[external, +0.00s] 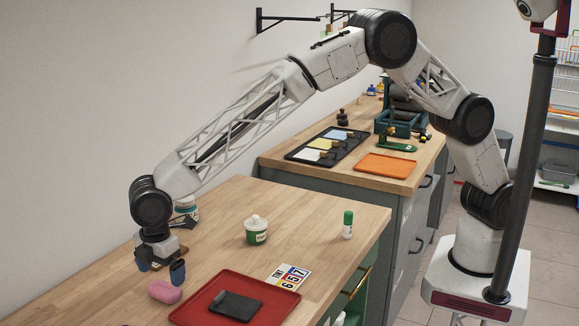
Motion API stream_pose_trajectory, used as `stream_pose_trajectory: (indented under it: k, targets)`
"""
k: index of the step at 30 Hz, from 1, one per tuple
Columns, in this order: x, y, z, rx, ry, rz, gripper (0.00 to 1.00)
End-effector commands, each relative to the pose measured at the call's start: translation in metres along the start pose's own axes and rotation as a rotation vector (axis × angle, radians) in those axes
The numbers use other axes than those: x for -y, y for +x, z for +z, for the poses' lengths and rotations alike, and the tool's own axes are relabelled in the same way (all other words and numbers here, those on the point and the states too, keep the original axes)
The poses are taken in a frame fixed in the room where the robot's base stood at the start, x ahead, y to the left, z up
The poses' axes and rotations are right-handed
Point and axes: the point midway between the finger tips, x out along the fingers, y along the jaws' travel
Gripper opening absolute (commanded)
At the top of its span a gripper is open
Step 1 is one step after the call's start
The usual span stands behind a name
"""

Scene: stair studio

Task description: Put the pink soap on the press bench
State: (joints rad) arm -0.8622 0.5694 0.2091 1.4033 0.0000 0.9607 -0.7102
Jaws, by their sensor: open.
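The pink soap (165,292) lies on the wooden top of the near bench (300,212), just left of a red tray. My gripper (160,269) points down over the soap, with its two blue-dark fingers apart and empty. The fingertips look slightly above or behind the soap; the exact gap is hard to tell. Another bench (432,165) with grey drawers stands further back, with a teal press-like device (398,122) on it. It appears to be the press bench.
The red tray (190,317) holds a dark block (236,305). A number card (289,277), a green-white tub (256,231) and a green-capped bottle (348,224) stand nearby. The far bench carries a black tray (300,157) with coloured pads and an orange mat (385,165).

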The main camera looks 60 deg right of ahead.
Motion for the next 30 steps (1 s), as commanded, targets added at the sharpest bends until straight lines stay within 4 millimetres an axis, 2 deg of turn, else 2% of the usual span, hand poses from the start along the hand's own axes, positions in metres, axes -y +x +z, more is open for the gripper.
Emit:
stream_pose_trajectory:
  k: [11,24,30]
  targets:
    - [0.0,0.002,0.0,0.0,0.0,0.0,1.0]
    - [0.002,0.044,-0.001,-0.001,0.0,0.001,1.0]
    - [0.002,0.052,-0.001,-0.001,0.0,0.001,1.0]
